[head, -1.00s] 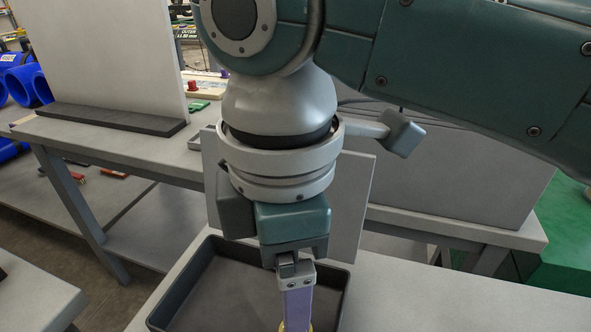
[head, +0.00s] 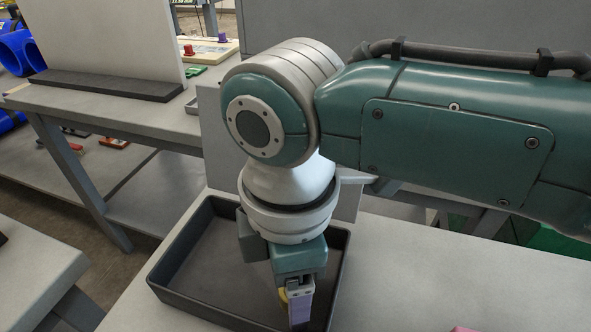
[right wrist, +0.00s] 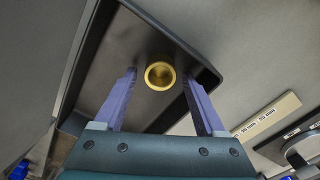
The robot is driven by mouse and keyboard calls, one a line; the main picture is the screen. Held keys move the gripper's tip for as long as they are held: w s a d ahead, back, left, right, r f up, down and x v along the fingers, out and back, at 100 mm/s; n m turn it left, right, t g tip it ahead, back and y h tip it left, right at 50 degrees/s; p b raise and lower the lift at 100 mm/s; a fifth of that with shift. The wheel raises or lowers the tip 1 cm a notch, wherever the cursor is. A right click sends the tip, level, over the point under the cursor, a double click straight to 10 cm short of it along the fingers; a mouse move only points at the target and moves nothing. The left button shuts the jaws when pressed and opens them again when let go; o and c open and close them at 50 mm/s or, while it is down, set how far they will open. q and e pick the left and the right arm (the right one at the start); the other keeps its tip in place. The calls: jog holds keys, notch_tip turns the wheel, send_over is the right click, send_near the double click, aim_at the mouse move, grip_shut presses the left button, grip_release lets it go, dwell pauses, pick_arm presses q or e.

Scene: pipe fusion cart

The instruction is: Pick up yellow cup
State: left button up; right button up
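The yellow cup (right wrist: 160,76) shows as a round golden opening in the right wrist view, inside the dark tray (right wrist: 120,50). In the head view only a yellow sliver of the cup (head: 283,295) shows beside my finger. My right gripper (right wrist: 161,72) is open, with its two purple fingers on either side of the cup and a visible gap to each. In the head view my right gripper (head: 300,312) points down into the tray (head: 178,254) near its front right part, and hides most of the cup. My left gripper is not in view.
The tray's raised dark walls surround the gripper. The light table (head: 430,290) is clear to the right, except for a pink thing (head: 466,329) at the bottom edge. An upright panel (head: 212,130) stands behind the tray. Another bench (head: 130,125) is beyond.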

grip_shut()
dwell(0.3)
jog(key=shift+r, duration=0.15)
